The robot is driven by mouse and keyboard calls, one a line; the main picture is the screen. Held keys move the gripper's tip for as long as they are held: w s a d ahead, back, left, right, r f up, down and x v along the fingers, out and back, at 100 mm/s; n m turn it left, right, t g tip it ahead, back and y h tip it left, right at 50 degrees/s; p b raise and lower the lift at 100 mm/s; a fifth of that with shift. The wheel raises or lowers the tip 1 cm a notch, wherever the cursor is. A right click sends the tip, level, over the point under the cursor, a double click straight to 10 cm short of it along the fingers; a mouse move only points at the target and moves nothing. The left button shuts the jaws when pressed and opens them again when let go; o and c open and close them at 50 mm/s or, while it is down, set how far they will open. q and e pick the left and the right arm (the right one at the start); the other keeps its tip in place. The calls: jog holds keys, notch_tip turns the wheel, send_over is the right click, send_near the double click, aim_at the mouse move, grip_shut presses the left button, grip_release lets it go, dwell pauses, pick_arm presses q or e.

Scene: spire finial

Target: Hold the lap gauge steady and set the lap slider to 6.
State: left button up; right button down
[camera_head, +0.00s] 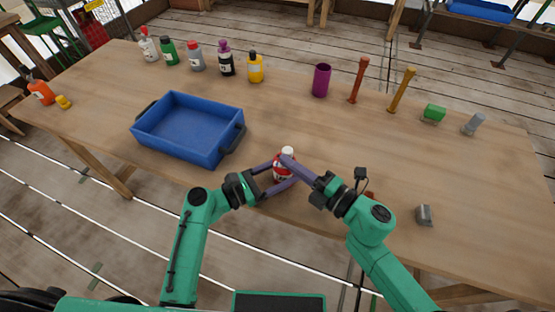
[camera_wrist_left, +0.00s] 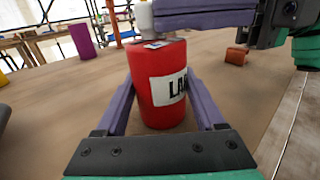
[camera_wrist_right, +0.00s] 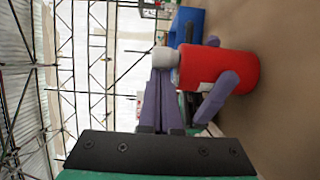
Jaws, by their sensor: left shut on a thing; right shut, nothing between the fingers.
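The lap gauge (camera_wrist_left: 158,92) is a red cylinder with a white label reading "LA…" and a pale knob on top (camera_wrist_right: 166,58). It stands upright on the table near the front edge. My left gripper (camera_head: 284,174) is shut around its body, with one purple finger on each side. My right gripper (camera_head: 288,160) is shut and empty, its fingertips at the pale top of the gauge. In the right wrist view the closed fingers (camera_wrist_right: 160,85) point at the knob; whether they touch it I cannot tell. The slider's setting is too small or hidden to read.
A blue crate (camera_head: 143,139) stands left of the gauge. Several bottles line the back left. The table middle is clear.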

jog(key=shift+d, duration=0.35)
jog(key=shift+s+a, duration=0.1)
